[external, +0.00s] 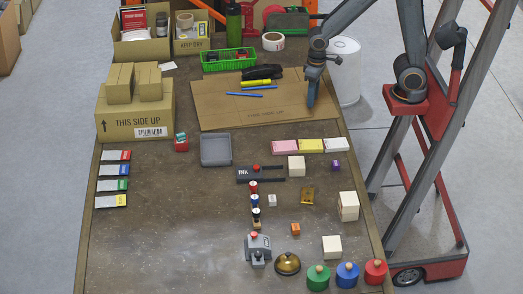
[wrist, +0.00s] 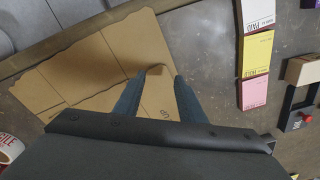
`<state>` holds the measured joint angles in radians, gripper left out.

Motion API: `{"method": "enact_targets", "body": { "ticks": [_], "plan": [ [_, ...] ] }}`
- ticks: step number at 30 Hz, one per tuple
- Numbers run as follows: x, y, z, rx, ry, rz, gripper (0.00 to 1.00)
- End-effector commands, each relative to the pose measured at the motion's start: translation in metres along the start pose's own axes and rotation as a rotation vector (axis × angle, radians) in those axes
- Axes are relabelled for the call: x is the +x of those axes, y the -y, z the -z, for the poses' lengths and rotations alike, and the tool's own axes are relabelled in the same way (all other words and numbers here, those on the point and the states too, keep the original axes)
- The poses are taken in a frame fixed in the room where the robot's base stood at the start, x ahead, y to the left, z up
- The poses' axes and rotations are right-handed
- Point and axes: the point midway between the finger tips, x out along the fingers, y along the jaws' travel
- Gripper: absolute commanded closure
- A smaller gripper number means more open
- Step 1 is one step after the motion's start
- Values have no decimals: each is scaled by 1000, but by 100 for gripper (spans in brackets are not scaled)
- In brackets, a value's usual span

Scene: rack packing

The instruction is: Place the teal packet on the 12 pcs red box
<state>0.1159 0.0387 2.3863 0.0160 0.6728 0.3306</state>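A small teal packet (external: 181,137) sits on top of a small red box (external: 182,147) on the table, left of the grey tray. The box's print is too small to read, and I cannot tell how squarely the packet rests. Neither shows in the wrist view. My gripper (external: 311,98) is at the right end of the flattened cardboard, well to the right of the red box. In the wrist view my gripper (wrist: 158,88) has its two blue-grey fingers apart, with only cardboard showing between them.
The flattened cardboard (external: 225,110) lies beneath my gripper. A grey tray (external: 216,150) stands just right of the red box, and a large cardboard box (external: 115,125) stands left. Pink, yellow and white pads (external: 311,146) lie nearby. The table's left middle (external: 165,215) is clear.

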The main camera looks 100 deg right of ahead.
Motion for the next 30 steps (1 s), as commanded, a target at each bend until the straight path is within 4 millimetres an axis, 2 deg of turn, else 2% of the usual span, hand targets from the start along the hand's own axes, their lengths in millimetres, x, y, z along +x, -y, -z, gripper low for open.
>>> {"method": "enact_targets", "body": {
  "ticks": [1, 3, 7, 18, 25, 30],
  "plan": [
    [4, -11, -20, -80, 11, -7, 63],
    [10, -22, -41, -180, 23, -13, 63],
    [15, -33, -63, -291, 38, -19, 63],
    [16, -34, -69, -324, 43, -19, 63],
    [-5, -8, -84, -414, 45, -14, 63],
    [-9, 4, -90, -451, 44, -11, 63]
  ]
}}
